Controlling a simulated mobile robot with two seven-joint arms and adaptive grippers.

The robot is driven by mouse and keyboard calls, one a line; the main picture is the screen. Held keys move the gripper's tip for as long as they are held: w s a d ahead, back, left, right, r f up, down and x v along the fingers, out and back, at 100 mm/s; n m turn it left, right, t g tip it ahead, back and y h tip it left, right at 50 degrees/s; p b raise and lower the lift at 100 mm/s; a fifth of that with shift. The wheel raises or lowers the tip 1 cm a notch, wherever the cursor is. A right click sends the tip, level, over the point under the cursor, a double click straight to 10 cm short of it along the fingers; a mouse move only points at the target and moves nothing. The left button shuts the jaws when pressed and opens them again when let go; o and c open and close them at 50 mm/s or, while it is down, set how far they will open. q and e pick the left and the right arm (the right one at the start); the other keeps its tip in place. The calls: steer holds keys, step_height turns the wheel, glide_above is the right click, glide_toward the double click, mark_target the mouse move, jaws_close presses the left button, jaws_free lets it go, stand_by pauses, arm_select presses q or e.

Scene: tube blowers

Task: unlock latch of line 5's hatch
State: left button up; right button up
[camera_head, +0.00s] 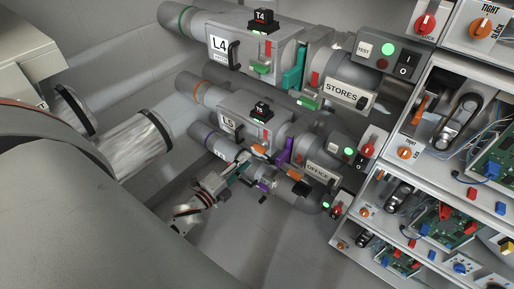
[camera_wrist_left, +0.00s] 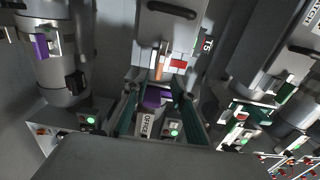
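Line 5's grey hatch box (camera_head: 237,112), marked L5, is on the middle tube in the head view, with a black T5 block (camera_head: 262,112) on top. Its orange latch piece (camera_head: 259,148) is on the near side, below a red and white tab. In the left wrist view, the hatch (camera_wrist_left: 165,38) is at top centre with the orange latch bar (camera_wrist_left: 159,66) below it. My left gripper (camera_head: 244,170) is below and in front of the latch. In the wrist view its teal fingers (camera_wrist_left: 156,92) are apart, below the latch, with nothing visibly held. My right gripper is out of view.
A purple lever (camera_head: 286,150) is right of the latch; the OFFICE box (camera_head: 320,174) is beyond. Line 4's box (camera_head: 222,45) is above, with a teal lever (camera_head: 293,78). A lower purple-marked tube is close to my gripper. Open shelves (camera_head: 455,165) with circuit boards fill the right.

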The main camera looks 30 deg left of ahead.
mark_target(257, 151)
arm_select(q)
steer(key=w, duration=0.6)
steer(key=shift+w+d, duration=0.25)
steer(key=shift+w, duration=0.05)
jaws_close()
